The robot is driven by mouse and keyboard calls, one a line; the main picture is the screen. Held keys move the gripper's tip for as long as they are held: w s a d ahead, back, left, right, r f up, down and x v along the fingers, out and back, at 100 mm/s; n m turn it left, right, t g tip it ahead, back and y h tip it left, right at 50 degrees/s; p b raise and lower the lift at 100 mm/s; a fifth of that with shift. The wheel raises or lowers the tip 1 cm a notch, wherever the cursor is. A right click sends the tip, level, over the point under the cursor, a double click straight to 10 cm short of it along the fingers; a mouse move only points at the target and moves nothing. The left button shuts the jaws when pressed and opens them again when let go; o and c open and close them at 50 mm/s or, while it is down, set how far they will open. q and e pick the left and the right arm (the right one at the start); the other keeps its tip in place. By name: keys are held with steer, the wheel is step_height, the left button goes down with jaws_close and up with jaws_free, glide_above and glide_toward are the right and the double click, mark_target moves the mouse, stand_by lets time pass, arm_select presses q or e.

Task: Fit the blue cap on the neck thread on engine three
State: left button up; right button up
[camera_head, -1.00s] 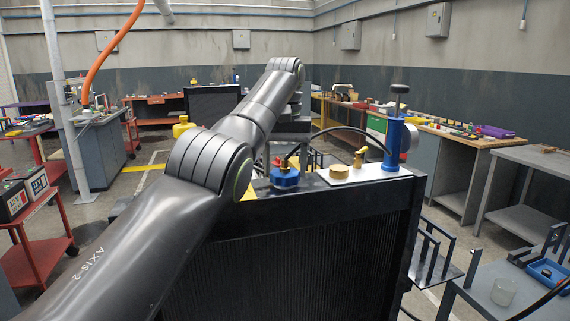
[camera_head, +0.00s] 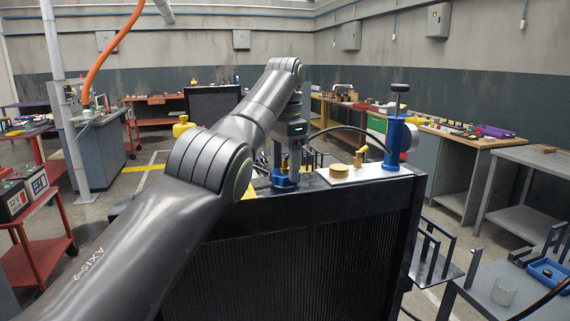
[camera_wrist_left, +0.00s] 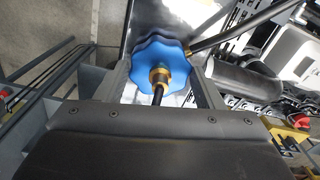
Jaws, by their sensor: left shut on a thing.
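The blue cap (camera_head: 285,180) is a lobed disc on the top edge of the black finned unit (camera_head: 300,250) in front of me. In the left wrist view the blue cap (camera_wrist_left: 150,85) has a brass fitting at its centre with a dark hose or rod. My left gripper (camera_head: 284,166) reaches down over it from above. My right gripper is not in view.
A yellow round cap (camera_head: 339,170), a brass fitting (camera_head: 360,157) and a blue cylinder with a black knob (camera_head: 396,138) stand right of the gripper on the same unit. A grey table (camera_head: 510,290) with a blue tray stands at right.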

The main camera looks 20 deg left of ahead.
arm_select(q)
steer(key=shift+f, duration=0.25)
steer(key=o, duration=1.6)
steer(key=shift+r, duration=0.15)
steer(key=shift+c, duration=0.4)
